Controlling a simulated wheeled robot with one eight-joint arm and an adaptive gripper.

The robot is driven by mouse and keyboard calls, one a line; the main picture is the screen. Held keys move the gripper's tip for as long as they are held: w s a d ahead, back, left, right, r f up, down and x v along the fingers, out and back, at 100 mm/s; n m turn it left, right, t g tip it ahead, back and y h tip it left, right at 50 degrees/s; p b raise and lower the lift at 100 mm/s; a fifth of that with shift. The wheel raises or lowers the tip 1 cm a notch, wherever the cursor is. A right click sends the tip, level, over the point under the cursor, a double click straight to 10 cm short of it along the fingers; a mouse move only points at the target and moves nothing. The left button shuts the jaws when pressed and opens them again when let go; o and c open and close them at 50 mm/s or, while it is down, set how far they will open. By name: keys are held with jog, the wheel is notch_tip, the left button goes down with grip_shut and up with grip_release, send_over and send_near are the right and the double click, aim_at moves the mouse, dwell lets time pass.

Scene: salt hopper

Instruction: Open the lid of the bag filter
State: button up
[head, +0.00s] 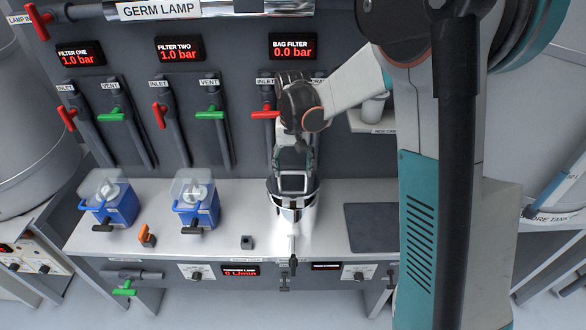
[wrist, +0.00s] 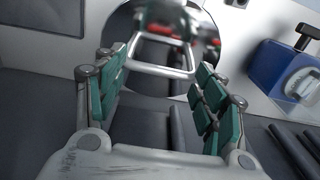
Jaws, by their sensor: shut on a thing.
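The bag filter (head: 308,212) is a shiny silver vessel on the bench below the BAG FILTER display. Its lid (wrist: 208,22) is round and mirror-like, and reflects my gripper in the wrist view. A pale metal loop handle (wrist: 160,70) stands on the lid. The loop also shows in the head view (head: 293,182). My gripper (head: 293,170) points down over the filter.
Two blue filters (head: 113,208) (head: 196,208) with clear covers stand to the left. An orange-handled part (head: 147,236) and a small dark block (head: 247,242) lie on the bench. A red inlet valve (head: 264,114) is close behind my gripper. A dark mat (head: 371,228) lies to the right.

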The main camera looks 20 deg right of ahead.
aim_at(293, 177)
jog(key=shift+w+d+r+p, duration=0.25)
jog(key=shift+w+r, duration=0.15)
jog(key=shift+w, duration=0.1)
jog(key=shift+w+d+r+p, duration=0.1)
jog(key=shift+w+r+p, duration=0.1)
jog(key=shift+w+r, duration=0.25)
jog(key=shift+w+d+r, duration=0.2)
jog(key=shift+w+d, duration=0.05)
jog(key=shift+w, duration=0.35)
jog(key=o, duration=1.5)
jog(key=shift+w+d+r, duration=0.1)
jog(key=shift+w+r, duration=0.15)
jog(key=shift+r, duration=0.35)
jog(key=shift+w+d+r, duration=0.1)
jog(key=shift+w+r, duration=0.1)
jog(key=shift+r, duration=0.35)
jog(key=shift+o, duration=0.4)
notch_tip(293, 177, up, 9)
jog(key=s, duration=0.1)
jog(key=shift+s+a+r, duration=0.15)
jog(key=shift+s+a, duration=0.15)
jog(key=shift+a, duration=0.05)
jog(key=shift+r, duration=0.35)
jog(key=shift+c, duration=0.6)
